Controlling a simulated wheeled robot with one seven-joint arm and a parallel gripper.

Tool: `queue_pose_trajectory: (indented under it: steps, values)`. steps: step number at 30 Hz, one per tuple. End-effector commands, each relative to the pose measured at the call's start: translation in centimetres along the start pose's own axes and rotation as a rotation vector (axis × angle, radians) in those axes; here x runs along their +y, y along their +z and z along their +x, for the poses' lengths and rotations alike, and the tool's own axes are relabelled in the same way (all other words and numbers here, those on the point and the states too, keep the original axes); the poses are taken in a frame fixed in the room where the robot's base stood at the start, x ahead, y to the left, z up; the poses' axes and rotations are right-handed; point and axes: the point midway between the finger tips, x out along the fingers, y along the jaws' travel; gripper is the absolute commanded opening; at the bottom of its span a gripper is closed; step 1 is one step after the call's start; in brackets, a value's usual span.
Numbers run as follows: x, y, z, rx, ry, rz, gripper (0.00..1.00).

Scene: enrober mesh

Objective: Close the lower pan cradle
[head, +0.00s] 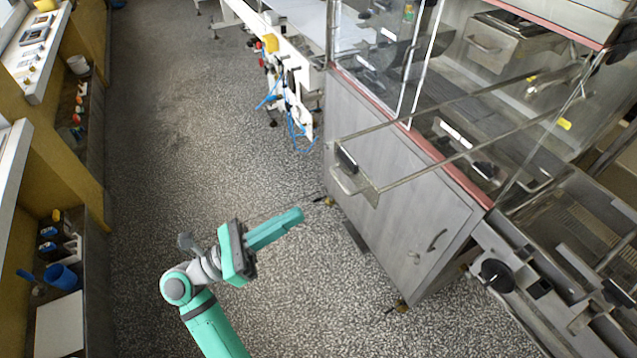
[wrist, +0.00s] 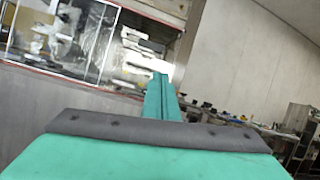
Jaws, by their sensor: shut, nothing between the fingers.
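The pan cradle (head: 358,176) is a slim metal frame with two long rails. It sticks out of the steel machine on the right of the head view, its front plate and bar handle over the floor side of the cabinet. I take it for the lower cradle, standing open. Its inner end is partly hidden by the clear panels. My gripper (head: 299,215) is teal, shut and empty, below and left of the cradle handle and apart from it. In the wrist view the shut fingers (wrist: 161,78) point ahead; I cannot make out the cradle there.
The steel cabinet (head: 400,170) stands right of my gripper, with clear guards above it. A white conveyor frame (head: 285,60) with blue hoses is at the back. A shelf bench (head: 75,240) lines the left. The speckled floor (head: 190,150) between is clear.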

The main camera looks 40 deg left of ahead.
Motion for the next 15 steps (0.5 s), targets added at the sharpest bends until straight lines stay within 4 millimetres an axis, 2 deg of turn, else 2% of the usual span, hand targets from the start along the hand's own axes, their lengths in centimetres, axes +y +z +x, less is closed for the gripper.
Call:
queue_pose_trajectory:
  steps: [1, 3, 7, 11, 15]
  values:
    - [1.1, 0.8, -1.4, 0.048, 0.023, 0.058, 0.00]
    - [2.0, 1.4, -2.8, 0.107, 0.045, 0.116, 0.00]
    - [3.1, 2.0, -4.7, 0.178, 0.071, 0.177, 0.00]
    - [3.5, 2.1, -5.0, 0.203, 0.079, 0.196, 0.00]
    - [3.6, 1.8, -3.6, 0.205, 0.077, 0.196, 0.00]
